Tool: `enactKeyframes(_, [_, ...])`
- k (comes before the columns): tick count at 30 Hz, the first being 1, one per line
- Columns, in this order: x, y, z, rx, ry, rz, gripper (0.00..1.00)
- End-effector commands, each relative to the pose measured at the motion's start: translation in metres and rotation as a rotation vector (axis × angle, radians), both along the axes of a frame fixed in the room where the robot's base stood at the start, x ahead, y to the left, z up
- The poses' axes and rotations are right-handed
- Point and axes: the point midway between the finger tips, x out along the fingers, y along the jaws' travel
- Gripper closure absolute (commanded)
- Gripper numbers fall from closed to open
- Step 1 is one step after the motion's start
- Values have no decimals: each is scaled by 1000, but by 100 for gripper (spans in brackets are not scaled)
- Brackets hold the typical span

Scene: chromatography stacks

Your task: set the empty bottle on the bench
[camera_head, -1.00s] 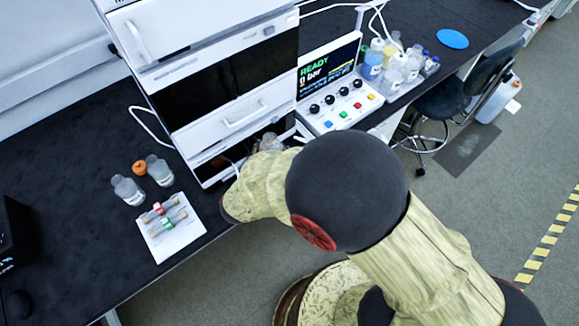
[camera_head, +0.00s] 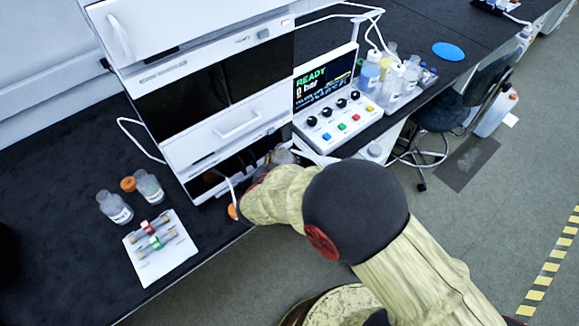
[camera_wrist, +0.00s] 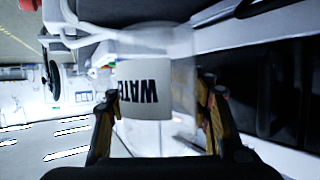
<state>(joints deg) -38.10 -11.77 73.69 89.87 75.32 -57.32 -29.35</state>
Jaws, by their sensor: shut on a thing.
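The bottle's lower part is hidden by my gripper there. In the head view the held bottle (camera_head: 282,156) shows in front of the instrument stack's lower opening, just beyond my wrist, and my fingers are mostly hidden. Whether it is empty I cannot tell. The black bench (camera_head: 75,175) runs left of and beneath the stack.
Two clear bottles, one (camera_head: 115,208) left of the other (camera_head: 149,187), stand on the bench by an orange cap (camera_head: 128,184). A white tray (camera_head: 150,270) holds small columns. The white stack (camera_head: 220,135) and control panel (camera_head: 335,125) stand close. Reservoir bottles (camera_head: 390,80) stand behind the panel.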

Motion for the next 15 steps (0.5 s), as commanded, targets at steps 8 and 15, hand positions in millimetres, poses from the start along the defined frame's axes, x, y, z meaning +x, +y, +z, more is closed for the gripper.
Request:
enactKeyframes(8, [11,-9,-16,0,-1,-1,89])
enactKeyframes(15, [14,-12,-48,1,0,0,89])
